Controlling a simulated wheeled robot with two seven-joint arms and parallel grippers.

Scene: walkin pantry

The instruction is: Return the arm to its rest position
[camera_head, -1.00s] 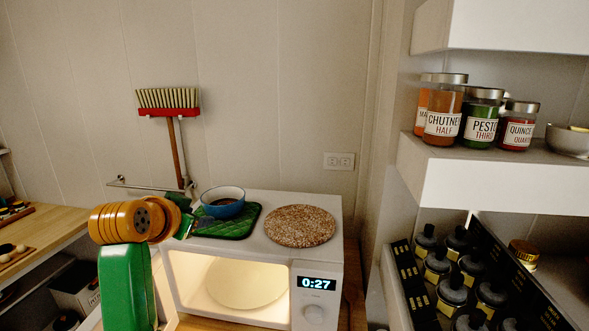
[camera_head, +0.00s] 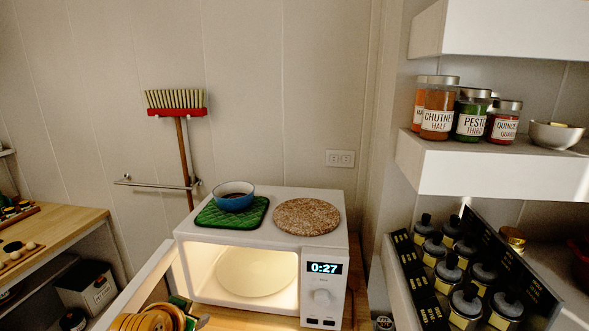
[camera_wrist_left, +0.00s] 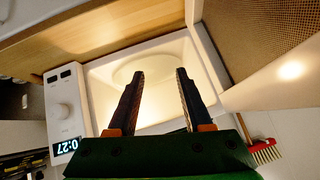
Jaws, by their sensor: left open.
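My left arm shows at the bottom left of the head view, low in front of the microwave's open door. Its left gripper (camera_head: 193,319) is partly cut off by the lower edge there. In the left wrist view the left gripper (camera_wrist_left: 158,75) is open, with two dark fingers apart and nothing between them. The fingers point toward the lit, open microwave (camera_head: 188,235). A blue bowl (camera_head: 234,201) with dark contents sits on a green quilted mat (camera_head: 210,217) on top of the microwave. My right gripper is not in view.
A round cork trivet (camera_head: 307,216) lies beside the mat. The open microwave door (camera_head: 145,276) swings out to the left. Shelves with jars (camera_head: 437,112) and dark bottles (camera_head: 468,303) stand at the right. A broom (camera_head: 177,104) hangs on the wall.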

